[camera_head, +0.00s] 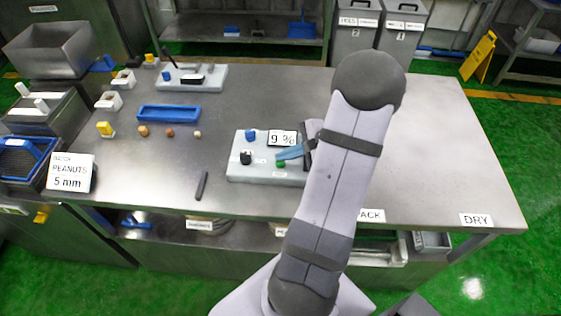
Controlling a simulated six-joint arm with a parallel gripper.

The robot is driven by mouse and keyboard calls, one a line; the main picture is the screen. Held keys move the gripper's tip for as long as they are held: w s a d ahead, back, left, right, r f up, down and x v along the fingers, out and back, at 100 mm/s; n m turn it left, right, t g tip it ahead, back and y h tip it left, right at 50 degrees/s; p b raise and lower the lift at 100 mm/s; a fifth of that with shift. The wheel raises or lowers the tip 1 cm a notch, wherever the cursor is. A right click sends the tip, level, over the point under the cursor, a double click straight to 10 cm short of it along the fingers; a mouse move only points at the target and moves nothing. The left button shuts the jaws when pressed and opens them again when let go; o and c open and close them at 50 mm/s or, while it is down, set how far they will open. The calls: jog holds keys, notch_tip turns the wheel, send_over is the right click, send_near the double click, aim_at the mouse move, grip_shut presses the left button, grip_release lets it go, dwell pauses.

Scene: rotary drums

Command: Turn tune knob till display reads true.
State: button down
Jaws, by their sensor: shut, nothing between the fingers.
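A light grey control panel (240,174) lies on the steel table. Its white display (282,138) reads what looks like "9 %". A blue knob (250,135) is left of the display, a black knob (245,157) is below that, and a green button (280,163) is near the front. The small labels are too blurred to tell which knob is the tune knob. My gripper (279,157) reaches in from the right with blue fingers, shut and empty. Its tips are just above or beside the green button; I cannot tell whether they touch it. My arm hides the panel's right end.
A dark bar (202,186) lies left of the panel. A blue tray (168,113) and several small pieces are farther left. A second panel (205,78) with a lever stands at the back. A "PEANUTS 5 mm" sign (71,173) is at the left edge. The table's right side is clear.

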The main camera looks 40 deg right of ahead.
aim_at(285, 163)
jog(key=shift+f+b, duration=0.35)
jog(key=shift+f, duration=0.05)
dwell(0.4)
jog(key=shift+r, duration=0.2)
jog(key=shift+r+p, duration=0.7)
jog(key=shift+r, duration=0.05)
jog(key=shift+r+p, duration=1.9)
jog(key=shift+r, duration=0.6)
